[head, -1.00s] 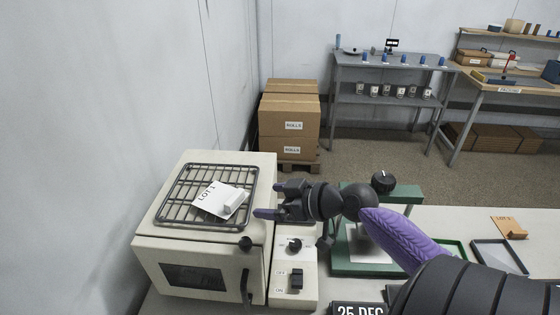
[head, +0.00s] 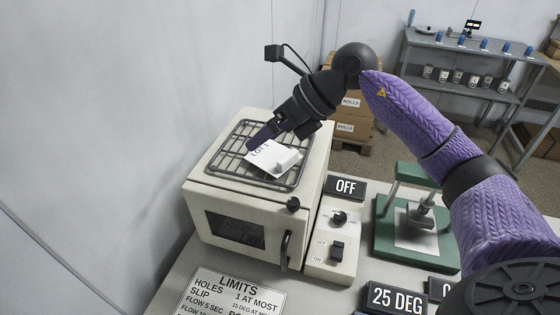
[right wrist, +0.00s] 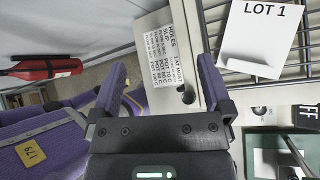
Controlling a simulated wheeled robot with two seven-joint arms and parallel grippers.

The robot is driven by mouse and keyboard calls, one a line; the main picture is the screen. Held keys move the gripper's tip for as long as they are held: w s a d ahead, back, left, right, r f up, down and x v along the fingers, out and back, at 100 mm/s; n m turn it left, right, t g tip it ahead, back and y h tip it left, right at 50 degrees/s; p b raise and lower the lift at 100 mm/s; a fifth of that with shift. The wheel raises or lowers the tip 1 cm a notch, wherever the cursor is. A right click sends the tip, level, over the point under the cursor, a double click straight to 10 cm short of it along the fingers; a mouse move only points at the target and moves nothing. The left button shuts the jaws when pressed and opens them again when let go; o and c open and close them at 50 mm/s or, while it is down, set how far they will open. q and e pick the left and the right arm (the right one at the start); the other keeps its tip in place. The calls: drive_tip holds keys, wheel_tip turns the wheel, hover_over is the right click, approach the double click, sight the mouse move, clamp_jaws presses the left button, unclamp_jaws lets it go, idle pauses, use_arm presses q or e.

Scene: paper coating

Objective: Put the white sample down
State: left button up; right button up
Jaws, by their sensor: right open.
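The white sample (head: 274,158), a sheet marked LOT 1 with a pale block on it, lies on the dark wire rack (head: 241,170) on top of the cream oven (head: 228,200). It also shows in the right wrist view (right wrist: 262,42) at the upper right. My right gripper (head: 262,134) is by the sheet's far left edge in the head view. In the right wrist view its two purple fingers (right wrist: 162,78) are spread, with nothing between them, and the sample is to their right. My left gripper is not in view.
A control box (head: 333,238) with an OFF sign (head: 346,187) stands right of the oven. A green press (head: 420,240) is further right. A LIMITS notice (head: 232,290) and a 25 DEG sign (head: 396,299) are in front. A wall is close on the left.

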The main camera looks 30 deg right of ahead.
sight(290, 157)
drive_tip(key=d+f+m+h, duration=0.2)
drive_tip(key=d+h, duration=0.4)
drive_tip(key=d, duration=0.2)
drive_tip(key=shift+g, duration=0.3)
drive_tip(key=x, duration=0.9)
drive_tip(key=shift+w+d+f, duration=0.15)
drive_tip(key=shift+d+f, duration=0.05)
